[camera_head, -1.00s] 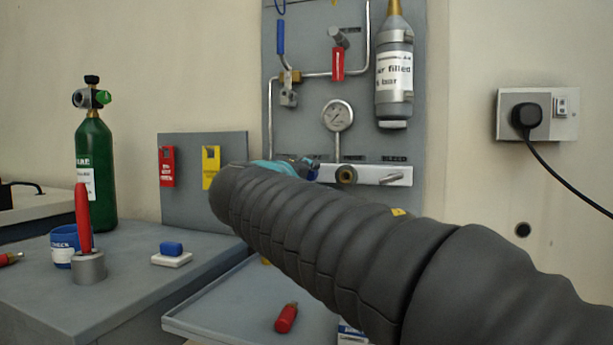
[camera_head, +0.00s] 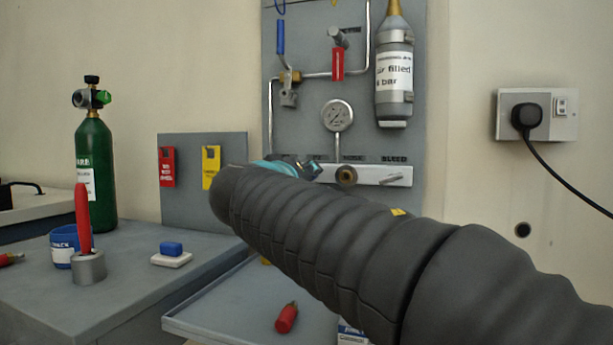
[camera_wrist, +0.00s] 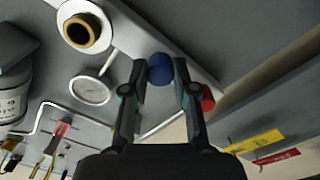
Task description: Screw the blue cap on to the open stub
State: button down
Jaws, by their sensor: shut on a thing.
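In the wrist view the blue cap (camera_wrist: 160,69) sits between the two fingertips of my gripper (camera_wrist: 160,72), which is shut on it. The cap is against or just in front of the pale manifold strip (camera_wrist: 126,46); any stub behind it is hidden, so I cannot tell whether it is engaged. A brass-ringed port (camera_wrist: 82,30) with a dark centre is to the left, and a red cap or knob (camera_wrist: 207,98) is to the right. In the head view my gripper (camera_head: 312,169) is at the strip's left part, mostly behind my arm, left of the brass port (camera_head: 347,176).
A gauge (camera_head: 337,115), pipes and a grey cylinder (camera_head: 394,75) are on the panel close above. A tray (camera_head: 205,312) with a red item (camera_head: 286,318) lies below.

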jog(key=shift+m, duration=1.7)
jog(key=shift+m, duration=0.6)
jog(key=c, duration=0.9)
grip_release()
jog(key=shift+s+a+n+p, duration=0.25)
jog(key=shift+s+n, duration=0.3)
jog(key=shift+n, duration=0.3)
jog(key=shift+s+a+n+p, duration=0.2)
jog(key=shift+s+n, duration=0.3)
jog(key=shift+n, duration=0.35)
